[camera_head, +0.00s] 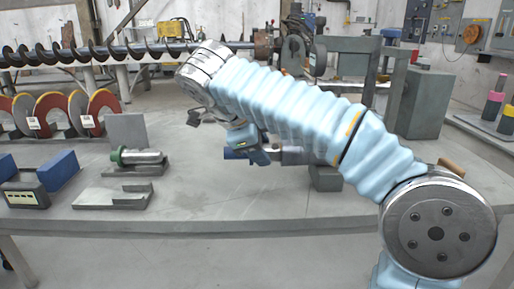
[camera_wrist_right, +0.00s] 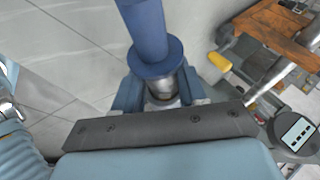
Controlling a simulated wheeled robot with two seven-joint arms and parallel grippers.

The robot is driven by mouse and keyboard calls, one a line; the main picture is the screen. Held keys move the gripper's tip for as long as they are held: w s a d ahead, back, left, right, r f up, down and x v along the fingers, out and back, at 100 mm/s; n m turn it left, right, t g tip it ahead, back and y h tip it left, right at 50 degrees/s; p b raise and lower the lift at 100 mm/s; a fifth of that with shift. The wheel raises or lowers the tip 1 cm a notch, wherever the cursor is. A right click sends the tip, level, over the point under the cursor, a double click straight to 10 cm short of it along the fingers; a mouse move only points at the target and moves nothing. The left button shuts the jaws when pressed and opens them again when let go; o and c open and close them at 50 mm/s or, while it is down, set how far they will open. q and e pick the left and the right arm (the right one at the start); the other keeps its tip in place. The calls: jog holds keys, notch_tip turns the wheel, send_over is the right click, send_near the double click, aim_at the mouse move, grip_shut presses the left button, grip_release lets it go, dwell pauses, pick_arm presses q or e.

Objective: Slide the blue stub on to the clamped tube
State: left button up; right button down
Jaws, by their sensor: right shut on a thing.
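The blue stub (camera_head: 233,153) pokes out to the left of my right gripper (camera_head: 248,143) in the head view, lying roughly level above the bench. In the right wrist view the stub (camera_wrist_right: 145,27) shows a blue barrel and a wider blue collar. My right gripper (camera_wrist_right: 161,92) is shut on its silvery part, just below the collar. The clamped tube (camera_head: 293,155) is a grey cylinder right of the gripper, held at a dark clamp block (camera_head: 325,178). Stub and tube look nearly in line; my gripper hides whether they touch. My left gripper is not in view.
A green-ended metal cylinder (camera_head: 142,157) rests on a grey block at left. Red discs (camera_head: 55,113) and a blue-grey box (camera_head: 58,170) stand farther left. A long auger (camera_head: 130,50) runs behind. The bench (camera_head: 220,208) is clear in front. A yellow-handled tool (camera_wrist_right: 220,61) lies at right in the wrist view.

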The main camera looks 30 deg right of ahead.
jog(key=shift+s+d+b, duration=0.35)
jog(key=shift+s+d, duration=0.2)
jog(key=shift+d, duration=0.35)
jog(key=c, duration=0.5)
grip_release()
jog(key=shift+c, duration=0.2)
jog(key=p+v, duration=0.8)
jog(key=v, duration=0.6)
jog(key=shift+f, duration=0.1)
jog(key=shift+c, duration=0.3)
